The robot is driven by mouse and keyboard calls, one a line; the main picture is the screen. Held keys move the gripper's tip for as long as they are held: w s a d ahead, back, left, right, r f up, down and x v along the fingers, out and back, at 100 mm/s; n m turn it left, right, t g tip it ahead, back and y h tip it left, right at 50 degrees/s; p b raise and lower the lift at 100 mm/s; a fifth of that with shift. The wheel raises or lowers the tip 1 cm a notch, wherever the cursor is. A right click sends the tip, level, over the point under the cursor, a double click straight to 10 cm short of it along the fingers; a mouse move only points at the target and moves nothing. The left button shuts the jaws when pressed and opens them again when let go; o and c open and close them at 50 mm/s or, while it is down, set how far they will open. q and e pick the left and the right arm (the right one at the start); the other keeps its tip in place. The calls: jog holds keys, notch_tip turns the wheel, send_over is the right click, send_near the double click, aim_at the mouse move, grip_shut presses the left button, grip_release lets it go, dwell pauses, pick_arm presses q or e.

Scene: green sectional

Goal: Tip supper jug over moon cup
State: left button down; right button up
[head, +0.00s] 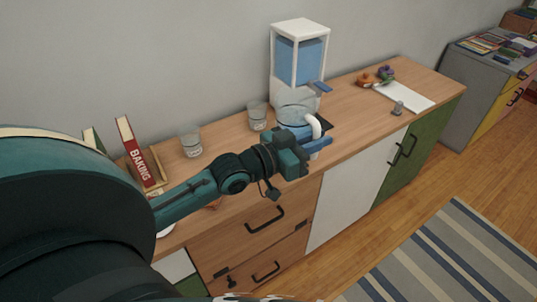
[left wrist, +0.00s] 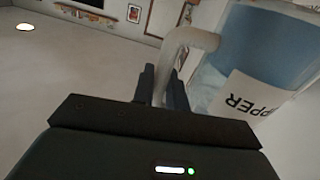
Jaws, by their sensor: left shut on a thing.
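The supper jug (head: 296,104) is clear with a blue tint and a white handle (head: 317,127). It shows at the counter in front of a white-framed dispenser. In the left wrist view the jug (left wrist: 275,50) holds blue contents, and its white label shows part of the word, upside down. My left gripper (head: 318,145) is shut on the handle, which also shows between the dark fingers in the wrist view (left wrist: 166,85). Two clear glasses, one nearer the jug (head: 257,116) and one farther left (head: 190,142), stand upright. I cannot read which is the moon cup.
The white-framed dispenser (head: 300,65) with blue contents stands behind the jug. A red baking book (head: 137,155) stands at the left. A white sheet (head: 407,97), a small grey item (head: 398,108) and small orange and purple objects (head: 376,77) lie at the right. The counter between the glasses is clear.

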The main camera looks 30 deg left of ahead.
aim_at(320, 127)
pick_arm(q)
jog(key=shift+s+d+r+m, duration=0.1)
jog(key=shift+d+r+m, duration=0.1)
jog(key=shift+m, duration=0.2)
pick_arm(e)
jog(key=shift+f, duration=0.1)
pick_arm(q)
jog(key=shift+r, duration=1.95)
